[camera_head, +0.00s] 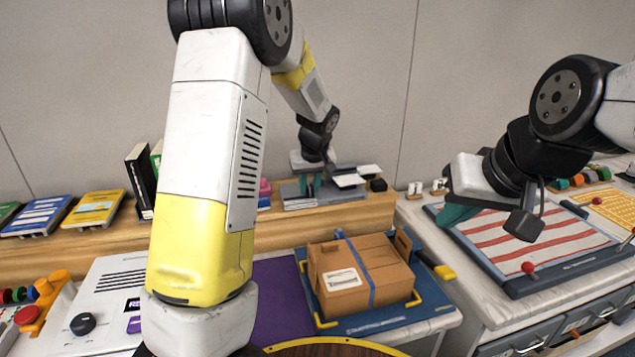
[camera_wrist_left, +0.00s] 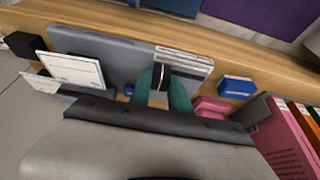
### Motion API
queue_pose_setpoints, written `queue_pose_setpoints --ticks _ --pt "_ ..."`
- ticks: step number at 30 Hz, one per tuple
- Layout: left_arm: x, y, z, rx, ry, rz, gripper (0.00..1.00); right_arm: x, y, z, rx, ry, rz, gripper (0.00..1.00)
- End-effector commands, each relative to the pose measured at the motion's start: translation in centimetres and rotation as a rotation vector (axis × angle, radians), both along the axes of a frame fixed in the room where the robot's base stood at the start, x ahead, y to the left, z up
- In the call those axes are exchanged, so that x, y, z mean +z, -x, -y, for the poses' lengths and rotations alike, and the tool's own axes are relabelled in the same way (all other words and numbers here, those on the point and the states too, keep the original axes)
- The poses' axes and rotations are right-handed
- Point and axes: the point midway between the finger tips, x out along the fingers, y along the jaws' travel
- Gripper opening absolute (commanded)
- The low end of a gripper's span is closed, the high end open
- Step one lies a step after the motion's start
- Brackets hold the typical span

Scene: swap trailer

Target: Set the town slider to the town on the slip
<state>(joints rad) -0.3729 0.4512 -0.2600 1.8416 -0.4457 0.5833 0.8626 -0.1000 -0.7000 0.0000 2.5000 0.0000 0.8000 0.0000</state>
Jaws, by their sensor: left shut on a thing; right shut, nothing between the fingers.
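The grey slider unit (camera_head: 352,192) lies on the wooden shelf, and it also shows in the left wrist view (camera_wrist_left: 112,52). A black slider knob (camera_wrist_left: 162,76) is between the teal fingers of my left gripper (camera_wrist_left: 165,88), which are shut on it. In the head view, this gripper (camera_head: 312,184) is over the unit's left part. White slips (camera_wrist_left: 74,69) stand at one end of the unit; their writing is too small to read. A pale ribbed strip (camera_wrist_left: 182,58) lies beside the knob. My right gripper (camera_head: 456,212) is shut and empty, above the striped board.
A cardboard box (camera_head: 365,275) with a blue strap sits on a blue tray at the front. The red-striped board (camera_head: 520,236) is at right. In the wrist view, a blue block (camera_wrist_left: 237,87) and pink piece (camera_wrist_left: 212,106) lie beside the unit. Books (camera_head: 139,180) stand left.

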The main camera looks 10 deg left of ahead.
Motion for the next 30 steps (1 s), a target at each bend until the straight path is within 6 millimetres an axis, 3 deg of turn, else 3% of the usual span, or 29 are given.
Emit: queue_pose_setpoints --ticks 10,21,22,24,30 --pt "0.0 2.2 -5.3 0.004 0.002 0.000 0.00 0.0 0.0 0.0 0.000 0.000 0.000 0.00" --pt "-0.1 2.6 -6.1 0.002 -0.001 -0.004 0.00 0.0 0.0 0.0 0.000 0.000 0.000 0.00" --pt "-0.1 2.6 -6.1 0.002 -0.002 -0.004 0.29 0.0 0.0 0.0 0.000 0.000 0.000 0.00" --pt "-0.1 2.6 -6.1 0.002 -0.002 -0.004 0.43 0.0 0.0 0.0 0.000 0.000 0.000 0.00" --pt "-0.1 2.5 -6.0 0.001 -0.001 -0.003 0.45 0.0 0.0 0.0 0.000 0.000 0.000 0.00"
